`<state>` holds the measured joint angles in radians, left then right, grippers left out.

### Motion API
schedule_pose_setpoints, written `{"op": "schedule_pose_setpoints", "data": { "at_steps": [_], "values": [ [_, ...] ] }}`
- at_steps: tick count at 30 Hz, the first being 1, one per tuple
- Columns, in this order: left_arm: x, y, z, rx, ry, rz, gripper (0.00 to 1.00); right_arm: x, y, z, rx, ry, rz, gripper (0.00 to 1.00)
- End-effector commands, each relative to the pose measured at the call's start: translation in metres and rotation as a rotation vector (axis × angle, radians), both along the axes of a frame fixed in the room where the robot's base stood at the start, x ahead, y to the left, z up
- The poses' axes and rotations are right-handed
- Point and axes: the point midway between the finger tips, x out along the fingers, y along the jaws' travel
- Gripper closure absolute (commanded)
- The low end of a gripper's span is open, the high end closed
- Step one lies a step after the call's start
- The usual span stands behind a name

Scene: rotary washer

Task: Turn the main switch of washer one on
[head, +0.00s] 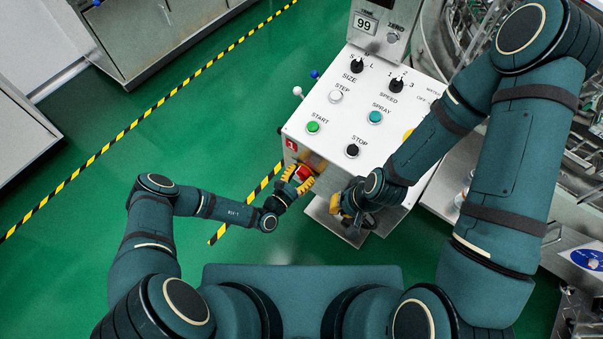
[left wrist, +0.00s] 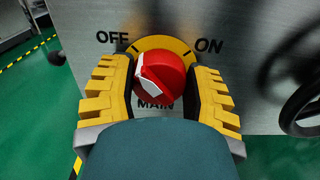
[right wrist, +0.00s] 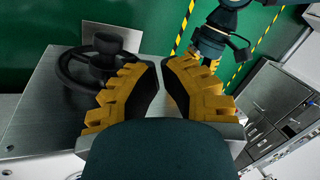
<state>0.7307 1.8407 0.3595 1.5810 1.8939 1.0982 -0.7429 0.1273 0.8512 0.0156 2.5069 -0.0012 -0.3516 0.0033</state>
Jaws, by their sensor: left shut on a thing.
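The red main switch knob (left wrist: 168,75) sits on a yellow dial plate between the OFF and ON labels on a grey metal panel. Its white mark faces left, on the OFF side. My left gripper (left wrist: 162,85) is shut on the knob, with a yellow finger on each side. In the head view my left gripper (head: 299,179) is at the front of washer one's white control box (head: 335,115), which carries a red number 1 badge (head: 291,145). My right gripper (right wrist: 160,68) is empty, its fingertips drawn together, near a dark handwheel (right wrist: 95,72).
The box top carries a green START button (head: 313,127), a black STOP button (head: 352,151), a teal SPRAY button (head: 375,117) and black selector knobs. Metal machinery stands at the right. Green floor with a yellow-black stripe (head: 105,148) is open at the left.

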Motion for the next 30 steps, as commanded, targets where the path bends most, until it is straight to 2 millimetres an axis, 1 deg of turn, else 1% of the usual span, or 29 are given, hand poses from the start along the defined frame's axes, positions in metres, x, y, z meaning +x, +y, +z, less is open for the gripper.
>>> {"op": "schedule_pose_setpoints", "data": {
  "at_steps": [1,8,18,24,30],
  "values": [
    [0.0,0.0,0.002,0.022,-0.014,0.0,0.84,-0.001,0.0,0.006,0.0,0.002,0.001,1.0],
    [-0.001,-0.002,0.004,0.163,-0.118,0.001,0.84,-0.004,0.001,0.028,0.003,0.011,0.002,1.0],
    [-0.001,-0.003,0.003,0.425,-0.308,0.003,0.84,0.006,-0.001,0.057,-0.004,-0.013,-0.016,1.0],
    [-0.002,-0.003,0.001,0.579,-0.419,0.003,0.84,0.011,-0.002,0.071,-0.006,-0.024,-0.025,1.0],
    [-0.002,-0.004,-0.001,0.732,-0.531,0.003,0.84,0.015,-0.003,0.079,-0.008,-0.032,-0.031,1.0]
  ]
}}
